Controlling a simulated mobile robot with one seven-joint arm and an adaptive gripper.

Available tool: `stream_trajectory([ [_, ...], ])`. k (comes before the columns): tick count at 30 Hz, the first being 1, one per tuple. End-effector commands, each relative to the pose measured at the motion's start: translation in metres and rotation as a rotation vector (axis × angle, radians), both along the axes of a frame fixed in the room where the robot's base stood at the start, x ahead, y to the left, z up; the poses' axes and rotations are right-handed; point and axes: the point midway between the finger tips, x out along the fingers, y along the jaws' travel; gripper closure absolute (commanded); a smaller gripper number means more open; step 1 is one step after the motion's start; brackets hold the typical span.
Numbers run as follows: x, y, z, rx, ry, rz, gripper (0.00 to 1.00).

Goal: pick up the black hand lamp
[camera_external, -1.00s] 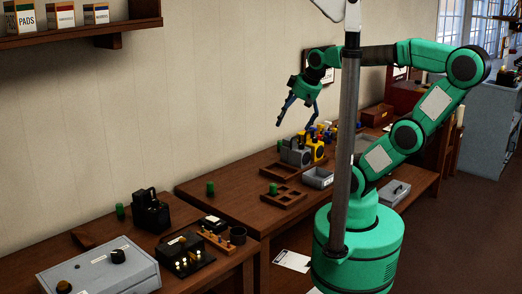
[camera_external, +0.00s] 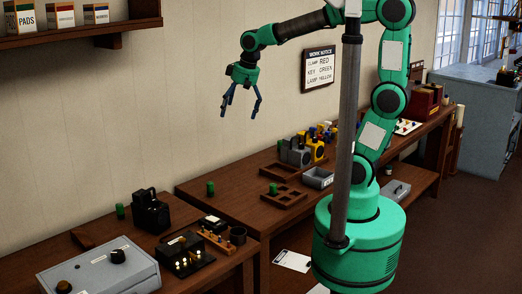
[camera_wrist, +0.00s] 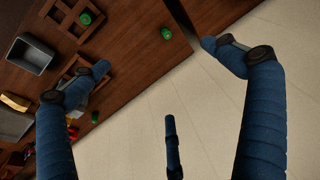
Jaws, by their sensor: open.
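The black hand lamp (camera_external: 151,213) appears to be the boxy black item with a top handle, upright on the near-left bench. My gripper (camera_external: 239,112) is open and empty, fingers pointing down, high above the benches. It is up and to the right of the black lamp in the picture, well apart from it. In the wrist view my gripper (camera_wrist: 155,56) shows spread blue fingers with nothing between them. I cannot make out the black lamp in the wrist view.
A grey lamp-like item (camera_external: 295,153) and a yellow one (camera_external: 317,151) stand on the farther bench, with a wooden tray (camera_external: 284,199) and grey bin (camera_external: 318,178). Green cylinders, one (camera_external: 120,211) beside the black lamp, stand about. A grey box (camera_external: 98,270) sits front left.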

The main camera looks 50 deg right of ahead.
Motion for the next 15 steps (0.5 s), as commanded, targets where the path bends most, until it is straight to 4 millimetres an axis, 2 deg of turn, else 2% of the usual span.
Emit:
stream_trajectory([
  [6,0.033,0.047,-0.009,-0.003,0.047,0.023,0.00],
  [15,0.068,0.115,-0.033,-0.014,0.108,0.048,0.00],
])
